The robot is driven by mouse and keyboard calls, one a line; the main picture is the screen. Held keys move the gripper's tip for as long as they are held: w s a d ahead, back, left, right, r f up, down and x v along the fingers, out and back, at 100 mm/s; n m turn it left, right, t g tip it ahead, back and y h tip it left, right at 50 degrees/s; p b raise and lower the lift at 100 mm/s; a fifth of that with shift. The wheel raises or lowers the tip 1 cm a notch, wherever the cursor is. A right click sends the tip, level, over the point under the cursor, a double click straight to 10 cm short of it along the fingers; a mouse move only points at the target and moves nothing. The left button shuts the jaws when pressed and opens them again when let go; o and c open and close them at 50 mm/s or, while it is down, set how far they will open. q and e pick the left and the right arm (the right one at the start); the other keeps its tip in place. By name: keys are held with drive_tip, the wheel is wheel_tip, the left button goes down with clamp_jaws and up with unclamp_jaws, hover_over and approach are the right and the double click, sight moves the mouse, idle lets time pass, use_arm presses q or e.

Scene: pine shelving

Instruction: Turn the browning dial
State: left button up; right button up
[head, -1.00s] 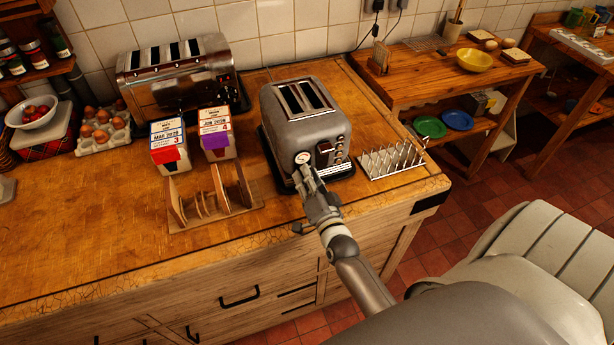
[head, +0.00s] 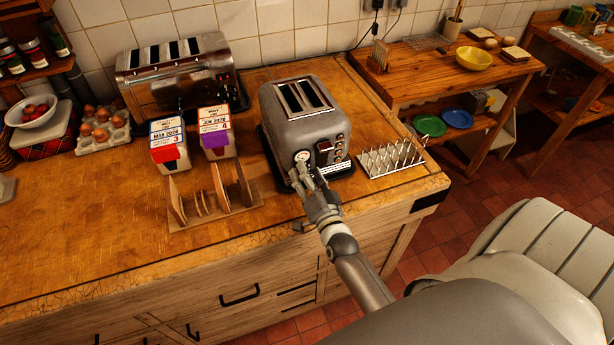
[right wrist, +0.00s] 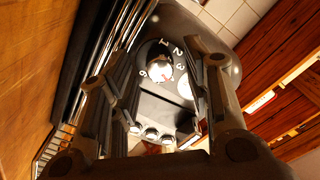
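The grey two-slot toaster (head: 305,125) stands near the counter's front right corner. Its browning dial (head: 302,156) is a pale round knob low on the front face. In the right wrist view the dial (right wrist: 158,72) shows an orange mark, with printed numbers around it. My right gripper (head: 303,173) is just in front of the dial. In the right wrist view its two fingers (right wrist: 163,95) are apart, one on each side of the dial, with nothing held. I cannot tell whether a fingertip touches the dial. My left gripper is not in view.
A wooden rack (head: 214,208) stands left of my right gripper, and a metal toast rack (head: 391,160) right of the toaster.

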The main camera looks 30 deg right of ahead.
drive_tip(key=shift+s+a+f, duration=0.1)
drive_tip(key=shift+s+a, duration=0.1)
drive_tip(key=shift+s, duration=0.35)
drive_tip(key=v, duration=1.1)
drive_tip(key=shift+w, duration=0.1)
